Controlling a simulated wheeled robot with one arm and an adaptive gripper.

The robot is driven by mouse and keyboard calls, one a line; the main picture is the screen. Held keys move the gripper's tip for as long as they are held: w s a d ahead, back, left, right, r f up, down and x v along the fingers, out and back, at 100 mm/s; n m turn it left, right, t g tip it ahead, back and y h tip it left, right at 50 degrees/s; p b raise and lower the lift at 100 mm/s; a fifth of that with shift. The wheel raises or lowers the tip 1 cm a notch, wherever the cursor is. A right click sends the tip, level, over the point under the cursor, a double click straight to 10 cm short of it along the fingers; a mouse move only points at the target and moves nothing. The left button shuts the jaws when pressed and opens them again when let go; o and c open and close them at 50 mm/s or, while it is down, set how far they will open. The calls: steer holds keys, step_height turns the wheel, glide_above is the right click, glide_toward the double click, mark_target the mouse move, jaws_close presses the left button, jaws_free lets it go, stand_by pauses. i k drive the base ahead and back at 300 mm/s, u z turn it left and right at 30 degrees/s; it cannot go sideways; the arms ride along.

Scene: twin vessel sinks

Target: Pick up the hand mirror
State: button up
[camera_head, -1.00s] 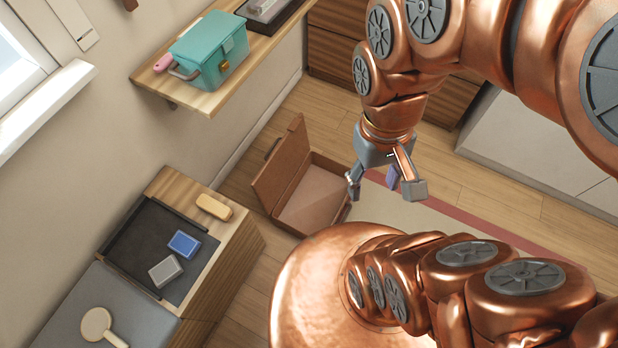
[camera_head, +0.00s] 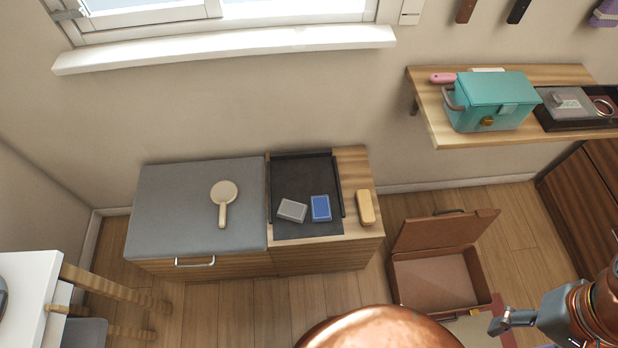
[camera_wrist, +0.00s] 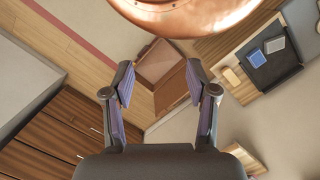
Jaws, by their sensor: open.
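The hand mirror (camera_head: 224,194) is cream coloured, with a round head and a short handle. It lies flat on the grey cushioned top of the low bench (camera_head: 160,215) in the head view, its handle pointing toward the front edge. My gripper (camera_wrist: 160,88) is open and empty in the wrist view, its two fingers spread wide. In the head view it is partly visible at the lower right, far from the mirror. The mirror does not show in the wrist view.
A black tray (camera_head: 292,228) with a grey box and a blue box (camera_head: 320,208) sits right of the cushion, beside a tan brush-like block (camera_head: 365,207). An open brown case (camera_head: 408,235) stands on the floor. A shelf holds a teal box (camera_head: 492,98). A white table (camera_head: 22,285) stands left.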

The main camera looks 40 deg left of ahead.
mark_target(223, 193)
steer(key=u, duration=0.05)
steer(key=k, duration=0.5)
steer(key=u, duration=2.9)
steer(key=i, duration=0.6)
steer(key=u, duration=0.4)
